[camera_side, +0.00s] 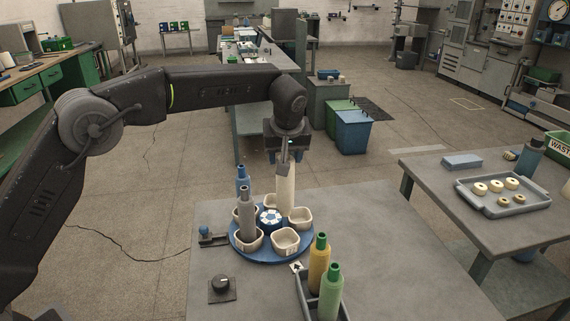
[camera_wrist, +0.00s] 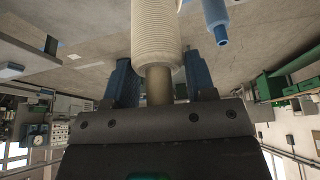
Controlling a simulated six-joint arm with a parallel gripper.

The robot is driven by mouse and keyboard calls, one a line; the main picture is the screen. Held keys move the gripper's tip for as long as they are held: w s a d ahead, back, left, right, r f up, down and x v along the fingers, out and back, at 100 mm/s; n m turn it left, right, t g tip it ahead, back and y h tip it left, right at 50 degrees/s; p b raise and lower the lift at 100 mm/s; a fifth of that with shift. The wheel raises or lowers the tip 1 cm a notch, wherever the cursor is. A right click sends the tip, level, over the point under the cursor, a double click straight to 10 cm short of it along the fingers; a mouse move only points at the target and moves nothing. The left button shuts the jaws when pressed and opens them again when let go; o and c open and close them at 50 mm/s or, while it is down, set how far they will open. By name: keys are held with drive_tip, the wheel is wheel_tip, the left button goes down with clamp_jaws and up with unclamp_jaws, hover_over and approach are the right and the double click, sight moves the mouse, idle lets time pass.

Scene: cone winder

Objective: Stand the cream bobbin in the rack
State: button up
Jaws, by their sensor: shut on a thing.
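The cream bobbin (camera_side: 285,190) is upright below my gripper (camera_side: 284,158), which is shut on its narrow top end. In the wrist view my gripper's fingers (camera_wrist: 160,88) close on the neck, and the cream ribbed body (camera_wrist: 156,32) extends away. In the side view the bobbin's lower end is at the back of the blue turntable (camera_side: 240,252), among its pale cups. I cannot tell whether it rests in a cup. A dark grey rack (camera_side: 308,301) at the table's front holds a yellow bobbin (camera_side: 318,265) and a green bobbin (camera_side: 331,294).
A grey bobbin (camera_side: 247,212) and a blue bobbin (camera_side: 242,180) stand on the turntable's left side. The front right cup (camera_side: 286,240) looks empty. A black knob (camera_side: 221,284) sits front left. The table's right part is clear. A tray (camera_side: 510,201) lies on another table.

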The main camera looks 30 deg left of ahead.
drive_tip(key=shift+r, duration=1.75)
drive_tip(key=shift+r, duration=0.3)
wheel_tip(320, 180, up, 5)
drive_tip(key=shift+f, duration=0.15)
drive_tip(key=s+d+m+t+h, duration=0.1)
drive_tip(key=s+d+m, duration=0.1)
drive_tip(key=s+d, duration=0.95)
drive_tip(key=s+d+m+h, duration=0.1)
drive_tip(key=s+d+m, duration=0.2)
drive_tip(key=s+d, duration=0.85)
drive_tip(key=w+d+f, duration=0.1)
drive_tip(key=w+f, duration=0.1)
drive_tip(key=f, duration=0.6)
drive_tip(key=w+d+f, duration=0.1)
drive_tip(key=w+f, duration=0.1)
drive_tip(key=f, duration=0.7)
drive_tip(key=shift+w+d, duration=0.2)
drive_tip(key=shift+d, duration=0.2)
drive_tip(key=shift+f, duration=0.2)
